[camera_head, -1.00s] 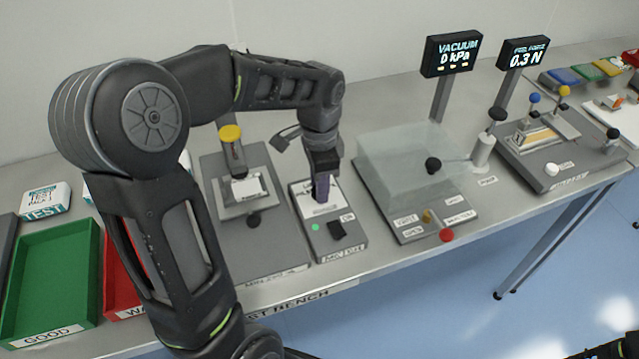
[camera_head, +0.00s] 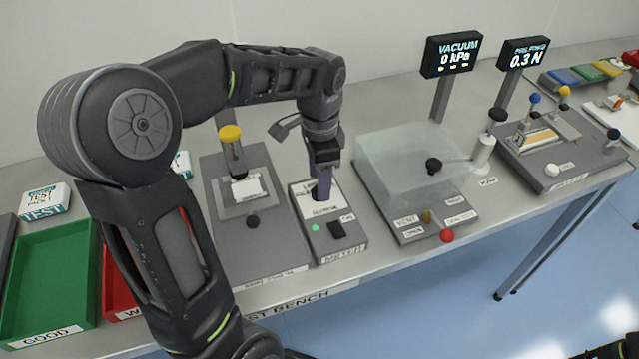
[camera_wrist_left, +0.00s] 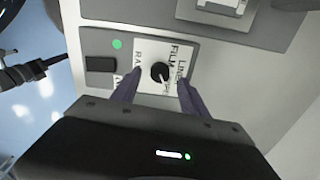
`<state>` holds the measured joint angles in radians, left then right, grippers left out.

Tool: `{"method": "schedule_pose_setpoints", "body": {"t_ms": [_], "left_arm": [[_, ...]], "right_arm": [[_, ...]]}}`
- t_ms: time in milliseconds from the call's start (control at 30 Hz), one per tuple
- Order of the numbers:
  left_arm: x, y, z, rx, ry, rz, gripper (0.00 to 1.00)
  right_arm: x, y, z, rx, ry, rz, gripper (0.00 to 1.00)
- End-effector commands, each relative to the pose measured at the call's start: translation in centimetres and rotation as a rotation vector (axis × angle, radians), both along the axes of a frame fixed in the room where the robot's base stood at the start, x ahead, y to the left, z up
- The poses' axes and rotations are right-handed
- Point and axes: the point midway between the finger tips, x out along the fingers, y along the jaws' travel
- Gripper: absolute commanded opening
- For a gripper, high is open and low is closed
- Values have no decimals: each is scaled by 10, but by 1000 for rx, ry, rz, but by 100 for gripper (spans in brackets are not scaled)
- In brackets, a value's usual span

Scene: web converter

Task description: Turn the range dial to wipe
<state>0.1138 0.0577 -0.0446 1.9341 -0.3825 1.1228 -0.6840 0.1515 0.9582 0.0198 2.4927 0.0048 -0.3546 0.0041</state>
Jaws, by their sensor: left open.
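The range dial (camera_wrist_left: 160,72) is a small round black knob on a white label plate, with a pale pointer mark toward the lettering at its lower right in the left wrist view. The lettering there is partly cut or hidden by a finger. The dial sits on a grey meter box (camera_head: 341,248) with a green light and a black block. My left gripper (camera_head: 321,192) is above the label plate, pointing down. Its purple fingers are open on either side of the dial in the wrist view (camera_wrist_left: 159,76), with gaps visible. In the head view the fingers hide the dial.
A grey fixture with a yellow knob (camera_head: 230,132) stands just left of the meter box. A clear vacuum chamber (camera_head: 400,160) stands to the right. Green (camera_head: 52,275) and red trays lie at the left. The bench edge is in front.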

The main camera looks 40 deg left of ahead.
Motion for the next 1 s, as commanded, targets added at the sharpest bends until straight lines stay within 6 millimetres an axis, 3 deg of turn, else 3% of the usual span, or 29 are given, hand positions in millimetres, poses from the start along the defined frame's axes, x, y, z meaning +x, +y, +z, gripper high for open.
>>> {"method": "schedule_pose_setpoints", "body": {"t_ms": [200,333,1000], "left_arm": [[1,0,37,1,-6,-1,52],[1,0,50,0,-3,-1,52],[0,0,54,0,-1,0,52]], "right_arm": [[0,0,-4,1,-1,1,36],[1,0,-4,2,-2,1,36],[1,0,-4,2,-3,0,36]]}}
